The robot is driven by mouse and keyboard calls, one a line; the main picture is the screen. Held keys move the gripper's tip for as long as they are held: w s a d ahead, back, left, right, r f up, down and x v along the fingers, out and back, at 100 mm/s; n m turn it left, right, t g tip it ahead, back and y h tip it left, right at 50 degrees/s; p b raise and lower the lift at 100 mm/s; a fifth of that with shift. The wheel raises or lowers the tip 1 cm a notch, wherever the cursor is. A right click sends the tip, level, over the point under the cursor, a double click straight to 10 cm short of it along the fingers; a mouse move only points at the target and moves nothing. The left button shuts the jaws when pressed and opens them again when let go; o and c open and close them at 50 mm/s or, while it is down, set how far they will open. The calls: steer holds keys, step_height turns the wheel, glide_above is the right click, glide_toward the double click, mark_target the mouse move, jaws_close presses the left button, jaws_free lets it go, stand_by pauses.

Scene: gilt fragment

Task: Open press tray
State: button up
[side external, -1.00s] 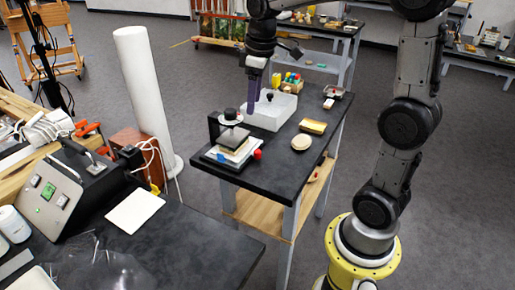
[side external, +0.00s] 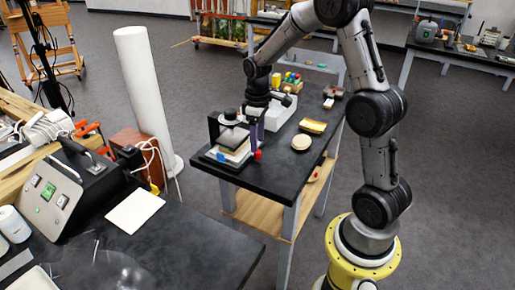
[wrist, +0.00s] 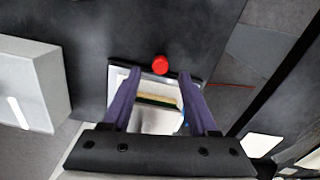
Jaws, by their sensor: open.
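The small press (side external: 230,137) stands near the front left end of the dark table, with a black top knob and frame. Its pale tray (side external: 226,155) lies low in the frame, and a red knob (side external: 258,154) shows at its right. In the wrist view the red knob (wrist: 160,64) sits at the edge of the tray (wrist: 155,122), which holds a layered slab. My gripper (wrist: 160,74) is open and empty, its purple fingers on either side of the tray and knob. In the side view my gripper (side external: 256,133) is low beside the press; its fingertips are partly hidden.
A white open box (side external: 281,116) stands just behind my gripper; it also shows at left in the wrist view (wrist: 30,78). A round pale disc (side external: 301,142) and a yellow block (side external: 313,126) lie to the right. The table's front corner is clear.

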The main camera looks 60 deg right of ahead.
steer(key=shift+f, duration=1.85)
jaws_close()
